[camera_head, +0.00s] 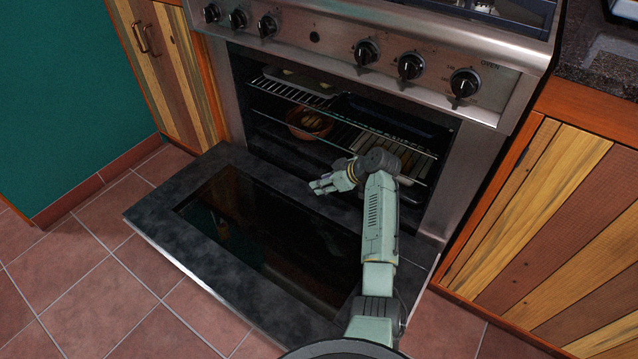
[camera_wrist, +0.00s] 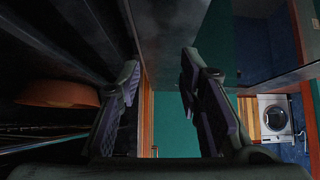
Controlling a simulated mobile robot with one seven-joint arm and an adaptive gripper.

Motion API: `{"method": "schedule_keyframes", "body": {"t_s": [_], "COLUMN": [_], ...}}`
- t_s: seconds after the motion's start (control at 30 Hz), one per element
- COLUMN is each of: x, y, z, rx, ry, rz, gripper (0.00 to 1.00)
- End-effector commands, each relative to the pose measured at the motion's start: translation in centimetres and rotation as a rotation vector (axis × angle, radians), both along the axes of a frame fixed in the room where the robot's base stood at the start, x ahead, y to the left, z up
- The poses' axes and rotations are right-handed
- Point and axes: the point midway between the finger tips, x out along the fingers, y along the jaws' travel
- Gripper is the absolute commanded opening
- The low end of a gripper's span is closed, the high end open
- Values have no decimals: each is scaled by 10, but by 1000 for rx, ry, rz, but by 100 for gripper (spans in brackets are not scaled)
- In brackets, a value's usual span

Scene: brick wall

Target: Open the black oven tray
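The oven's black door (camera_head: 160,215) is folded down and lies about level in front of the oven, with a dark glass panel (camera_head: 290,245) in its middle. A dark tray-like shape (camera_head: 400,118) sits at the upper right inside the open oven. My gripper (camera_head: 318,187) is above the inner edge of the door, just before the oven opening, and points left. In the wrist view my gripper (camera_wrist: 160,75) has its two fingers apart with nothing between them. Whether it touches the door cannot be told.
Inside the oven are wire racks (camera_head: 285,92), a light tray (camera_head: 300,80) and an orange-brown bowl (camera_head: 310,122). Knobs (camera_head: 410,66) line the panel above. Wooden cabinets flank the oven, at left (camera_head: 175,75) and right (camera_head: 550,210). Tiled floor (camera_head: 90,285) is clear at the left.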

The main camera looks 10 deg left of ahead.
Motion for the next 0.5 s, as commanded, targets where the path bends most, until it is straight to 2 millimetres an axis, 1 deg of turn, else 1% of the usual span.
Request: {"method": "schedule_keyframes", "body": {"t_s": [0.1, 0.3, 0.5], "x": [-6, -17, -24], "y": [-19, -45, -59], "z": [19, 48, 63], "rx": [1, 1, 1], "ry": [-3, -3, -1], "rz": [-3, -2, -1], "gripper": [33, 33, 33]}}
